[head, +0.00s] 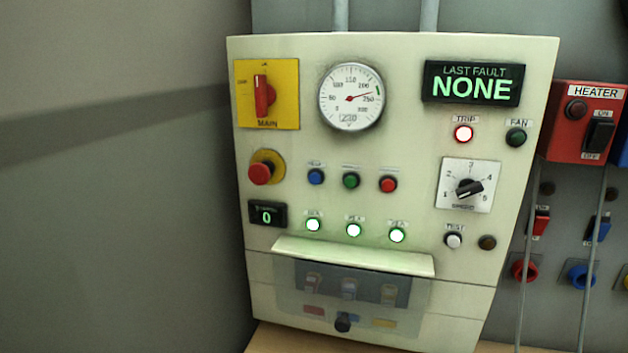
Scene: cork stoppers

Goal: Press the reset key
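A cream control panel (410,130) fills the middle of the head view. A row on it has a blue button (316,177), a green button (351,180) and a red button (388,184). Their small labels are too blurred to read, so I cannot tell by lettering which is the reset key. A white button (453,240) labelled TEST sits lower right. The TRIP lamp (463,133) glows white with a red rim. The fault display (472,84) reads NONE. Neither of my grippers is in view.
A red mushroom button (260,173) and a red main switch (263,95) stick out at the left. A clear cover with a protruding ledge (352,257) hangs over switches below. A red heater box (580,122) stands right. The space before the panel looks clear.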

